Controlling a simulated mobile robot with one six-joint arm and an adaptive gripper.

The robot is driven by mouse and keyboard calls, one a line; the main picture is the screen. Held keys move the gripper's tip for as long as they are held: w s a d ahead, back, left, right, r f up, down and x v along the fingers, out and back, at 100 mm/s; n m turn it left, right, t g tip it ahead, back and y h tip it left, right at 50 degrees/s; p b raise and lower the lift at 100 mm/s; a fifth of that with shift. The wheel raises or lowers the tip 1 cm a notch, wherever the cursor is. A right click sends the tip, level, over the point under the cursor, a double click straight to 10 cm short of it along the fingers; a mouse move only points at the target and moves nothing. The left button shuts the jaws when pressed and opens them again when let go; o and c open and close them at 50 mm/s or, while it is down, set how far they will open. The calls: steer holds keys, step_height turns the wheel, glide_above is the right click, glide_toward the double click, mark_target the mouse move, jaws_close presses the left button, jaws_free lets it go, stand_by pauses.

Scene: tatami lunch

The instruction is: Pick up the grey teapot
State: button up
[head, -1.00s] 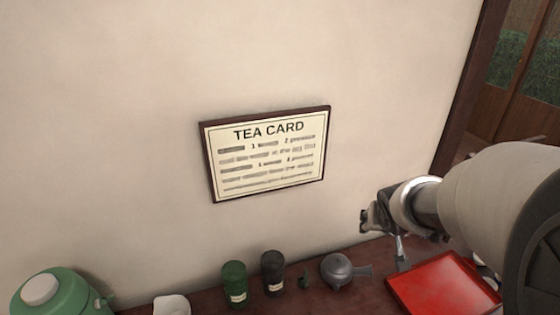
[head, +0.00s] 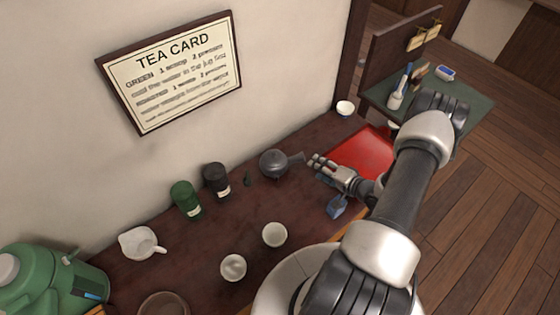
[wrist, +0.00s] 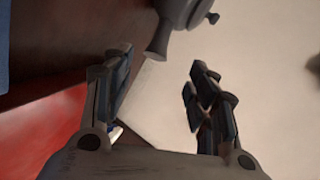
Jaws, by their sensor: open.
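The grey teapot (head: 272,164) stands on the dark red counter by the wall, its side handle pointing right toward my gripper. My gripper (head: 318,164) is just right of the handle's end, fingers toward the teapot. In the wrist view the teapot (wrist: 180,12) is partly cut off at the top edge, and its handle (wrist: 157,44) points down toward the gap between my fingers (wrist: 160,82). The fingers are apart with nothing between them. The handle's end appears short of the fingertips.
A red tray (head: 362,152) lies behind and right of my gripper. A black canister (head: 216,180) and a green canister (head: 186,200) stand left of the teapot. Two white cups (head: 274,235) and a white pitcher (head: 141,243) are nearer.

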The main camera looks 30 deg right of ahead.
mark_target(297, 161)
steer(key=shift+s+a+f+m+t+y, duration=0.15)
steer(key=shift+s+a+f+m+t, duration=0.1)
steer(key=shift+a+f+m+t, duration=0.15)
steer(key=shift+s+a+f+m+t+y, duration=0.15)
steer(key=shift+s+a+f+m+t, duration=0.1)
steer(key=shift+a, duration=0.25)
steer(key=b+x, duration=0.1)
steer(key=x, duration=0.4)
steer(key=shift+w+f, duration=0.15)
steer(key=x, duration=0.2)
steer(key=b+x, duration=0.1)
steer(key=x, duration=0.2)
steer(key=shift+w+d+f+b, duration=0.25)
steer(key=shift+w+d+b, duration=0.05)
steer(key=shift+w+b, duration=0.1)
steer(key=shift+c, duration=0.3)
jaws_close()
